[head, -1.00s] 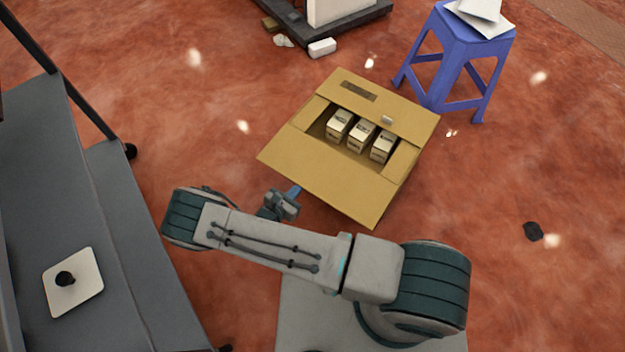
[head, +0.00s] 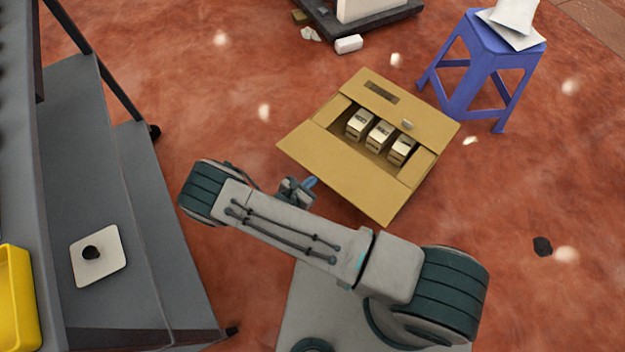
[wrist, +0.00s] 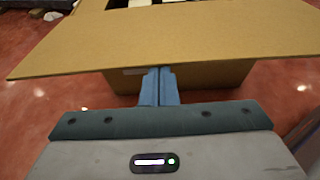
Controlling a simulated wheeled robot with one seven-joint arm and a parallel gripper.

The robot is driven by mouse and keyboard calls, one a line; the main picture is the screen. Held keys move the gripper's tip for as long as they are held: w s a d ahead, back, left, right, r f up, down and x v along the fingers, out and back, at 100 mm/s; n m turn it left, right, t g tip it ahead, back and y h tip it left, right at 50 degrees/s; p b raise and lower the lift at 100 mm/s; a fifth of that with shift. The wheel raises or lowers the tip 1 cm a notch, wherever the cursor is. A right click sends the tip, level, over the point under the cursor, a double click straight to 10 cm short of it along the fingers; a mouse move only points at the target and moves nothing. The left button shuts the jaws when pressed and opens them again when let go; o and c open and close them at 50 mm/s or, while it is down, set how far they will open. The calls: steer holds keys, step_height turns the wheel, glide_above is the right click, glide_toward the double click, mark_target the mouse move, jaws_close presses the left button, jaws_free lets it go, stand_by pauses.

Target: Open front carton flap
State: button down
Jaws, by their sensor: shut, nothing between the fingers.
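The brown carton (head: 362,98) sits on the red floor in the head view, with several small white boxes (head: 379,136) showing inside. Its front flap (head: 345,168) is folded outward and slopes toward my arm. In the wrist view the flap (wrist: 180,35) spans the picture, with the carton's front wall (wrist: 205,76) below its edge. My gripper (head: 311,183) is at the near left side of the flap, close to its outer edge. In the wrist view its blue fingers (wrist: 160,72) are together and empty, with tips at or just under the flap edge; contact cannot be told.
A grey shelf unit (head: 135,190) with a white pad (head: 112,262) stands at left, beside a yellow bin (head: 18,300). A blue stool (head: 492,60) stands behind the carton at right. A dark platform (head: 375,28) is at the back.

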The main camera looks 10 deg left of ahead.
step_height(320, 180, down, 4)
steer(key=b, duration=0.4)
steer(key=r+p+v, duration=0.1)
steer(key=p+v, duration=0.1)
steer(key=v, duration=0.8)
steer(key=shift+s+a+r, duration=0.1)
